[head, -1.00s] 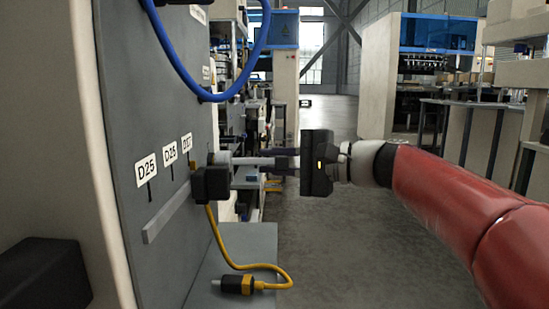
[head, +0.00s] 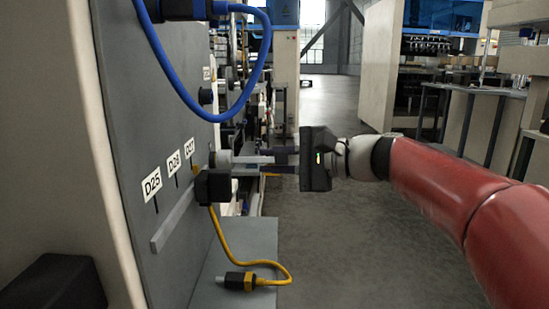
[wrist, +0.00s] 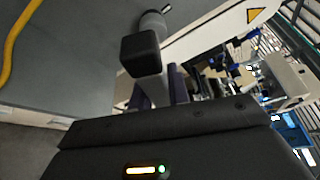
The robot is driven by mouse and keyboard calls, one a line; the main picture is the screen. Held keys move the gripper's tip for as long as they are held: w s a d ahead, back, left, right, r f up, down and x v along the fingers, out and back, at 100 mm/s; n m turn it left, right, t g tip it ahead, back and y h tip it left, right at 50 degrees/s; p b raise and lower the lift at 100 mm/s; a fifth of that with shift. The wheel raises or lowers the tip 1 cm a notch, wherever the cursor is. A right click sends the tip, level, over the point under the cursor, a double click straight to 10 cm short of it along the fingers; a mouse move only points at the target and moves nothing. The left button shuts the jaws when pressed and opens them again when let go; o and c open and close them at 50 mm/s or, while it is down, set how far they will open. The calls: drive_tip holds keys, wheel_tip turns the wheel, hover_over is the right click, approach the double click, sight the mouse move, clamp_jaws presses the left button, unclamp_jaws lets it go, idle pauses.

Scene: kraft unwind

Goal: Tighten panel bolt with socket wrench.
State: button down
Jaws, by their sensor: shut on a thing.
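A light grey socket wrench (head: 250,160) lies level between my gripper and the grey panel (head: 150,110). Its head end (head: 220,158) is at the panel face, just beyond the D27 label. The bolt itself cannot be made out behind it. My gripper (head: 275,160) is shut on the wrench's outer end, right of the panel.
A blue cable (head: 215,118) loops above. A grey ledge (head: 235,265) is below. The floor right of the panel is open.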

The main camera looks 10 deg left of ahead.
drive_tip(key=shift+r, duration=0.15)
drive_tip(key=shift+r+m+p, duration=0.15)
drive_tip(key=shift+m+p, duration=0.15)
drive_tip(key=shift+p, duration=0.95)
drive_tip(key=shift+m+g+p, duration=0.3)
drive_tip(key=shift+m+p, duration=0.2)
drive_tip(key=shift+p, duration=0.35)
drive_tip(key=shift+f+h, duration=0.3)
drive_tip(key=shift+m+g+h, duration=0.3)
drive_tip(key=shift+m+g, duration=0.1)
drive_tip(key=shift+m, duration=0.6)
drive_tip(key=shift+a, duration=0.1)
